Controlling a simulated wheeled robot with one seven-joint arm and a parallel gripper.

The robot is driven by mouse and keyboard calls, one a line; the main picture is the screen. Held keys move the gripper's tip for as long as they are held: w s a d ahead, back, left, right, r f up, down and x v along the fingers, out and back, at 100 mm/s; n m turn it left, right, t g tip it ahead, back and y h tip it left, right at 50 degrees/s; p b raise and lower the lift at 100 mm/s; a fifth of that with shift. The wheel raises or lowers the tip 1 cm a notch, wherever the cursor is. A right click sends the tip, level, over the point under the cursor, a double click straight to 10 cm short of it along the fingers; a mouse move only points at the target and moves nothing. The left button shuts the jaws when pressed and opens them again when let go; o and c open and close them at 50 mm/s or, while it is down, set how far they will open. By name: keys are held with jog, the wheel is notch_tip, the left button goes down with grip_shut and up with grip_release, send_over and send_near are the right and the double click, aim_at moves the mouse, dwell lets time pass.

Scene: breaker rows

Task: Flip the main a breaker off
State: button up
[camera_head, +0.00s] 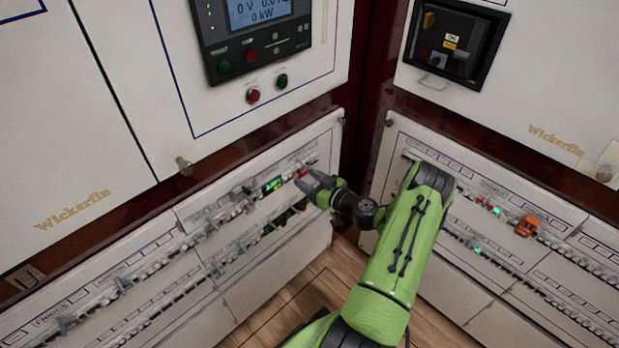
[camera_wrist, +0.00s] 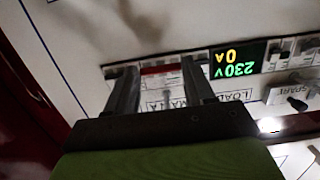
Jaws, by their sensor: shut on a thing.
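The main a breaker (camera_wrist: 160,71), with a red strip, sits in the upper breaker row in the wrist view, above a partly covered "MAIN A" label (camera_wrist: 175,101). My gripper (camera_wrist: 158,75) has one finger on each side of it, shut on it. In the head view my gripper (camera_head: 306,181) reaches the right end of the left panel's upper row, where a bit of red (camera_head: 302,174) shows at its tips. The fingers partly cover the breaker, and I cannot tell its lever position.
A lit display (camera_wrist: 238,59) reading 230V and 0A adjoins the breaker. More switches (camera_wrist: 290,52) and a black-handled part (camera_wrist: 297,102) lie to the right. In the head view, the right cabinet's breaker row has an orange part (camera_head: 527,225). A door knob (camera_head: 183,163) juts out at left.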

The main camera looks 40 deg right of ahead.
jog(key=shift+f+t, duration=0.3)
jog(key=shift+t, duration=0.1)
dwell(0.3)
jog(key=o, duration=1)
jog(key=shift+o, duration=0.2)
jog(key=s+p, duration=0.3)
jog(key=s, duration=1.2)
jog(key=shift+s+d+r+p, duration=0.2)
jog(key=shift+s+r+p, duration=0.1)
jog(key=shift+s+r, duration=0.05)
jog(key=shift+w, duration=0.1)
